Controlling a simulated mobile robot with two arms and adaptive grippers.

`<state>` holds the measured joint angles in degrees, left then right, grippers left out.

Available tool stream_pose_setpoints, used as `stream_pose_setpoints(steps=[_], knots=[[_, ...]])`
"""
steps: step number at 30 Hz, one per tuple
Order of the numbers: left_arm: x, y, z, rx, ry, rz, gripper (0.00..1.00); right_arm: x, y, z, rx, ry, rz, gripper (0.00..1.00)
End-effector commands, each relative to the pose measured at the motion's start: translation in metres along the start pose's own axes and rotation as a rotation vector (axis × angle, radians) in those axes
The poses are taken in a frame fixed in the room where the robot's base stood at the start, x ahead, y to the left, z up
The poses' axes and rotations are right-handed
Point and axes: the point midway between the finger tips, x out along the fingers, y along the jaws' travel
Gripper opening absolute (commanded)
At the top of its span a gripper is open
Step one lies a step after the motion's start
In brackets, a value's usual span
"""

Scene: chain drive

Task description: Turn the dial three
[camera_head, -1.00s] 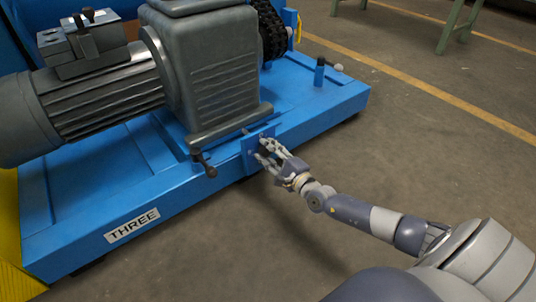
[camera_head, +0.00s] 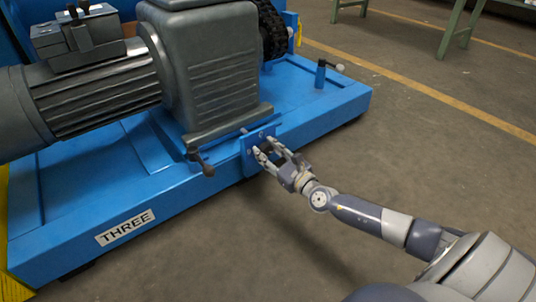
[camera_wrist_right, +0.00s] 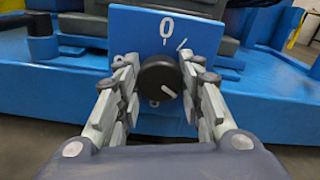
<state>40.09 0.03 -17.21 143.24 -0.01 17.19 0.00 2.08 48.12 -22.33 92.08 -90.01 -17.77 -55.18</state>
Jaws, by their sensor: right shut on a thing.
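The dial is a round black knob (camera_wrist_right: 160,78) with a white pointer line, on a blue plate (camera_wrist_right: 205,35) marked 0 at the top. In the right wrist view its pointer line points to the lower right. My right gripper (camera_wrist_right: 160,84) has its two fingers on either side of the knob and is shut on it. In the head view the right gripper (camera_head: 267,153) is at the blue plate (camera_head: 248,160) on the front of the base labelled THREE (camera_head: 125,228), and its fingers partly hide the knob. My left gripper is not in view.
A grey motor (camera_head: 95,95) and gearbox (camera_head: 215,80) stand on the blue base (camera_head: 65,235). A blue post with a handle (camera_head: 321,74) stands at the right corner.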

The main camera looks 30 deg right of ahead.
Motion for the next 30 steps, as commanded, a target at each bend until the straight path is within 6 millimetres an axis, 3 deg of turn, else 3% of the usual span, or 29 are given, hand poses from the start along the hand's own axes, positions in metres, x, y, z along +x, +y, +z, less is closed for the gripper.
stream_pose_setpoints(steps=[18, 30], knots=[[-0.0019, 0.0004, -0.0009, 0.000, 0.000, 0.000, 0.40, -0.0002, 0.0002, -0.0009, 0.584, 0.002, -0.002, 0.11], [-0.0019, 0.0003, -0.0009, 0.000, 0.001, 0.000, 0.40, -0.0002, 0.0004, -0.0005, 0.883, 0.001, -0.002, 0.11]])
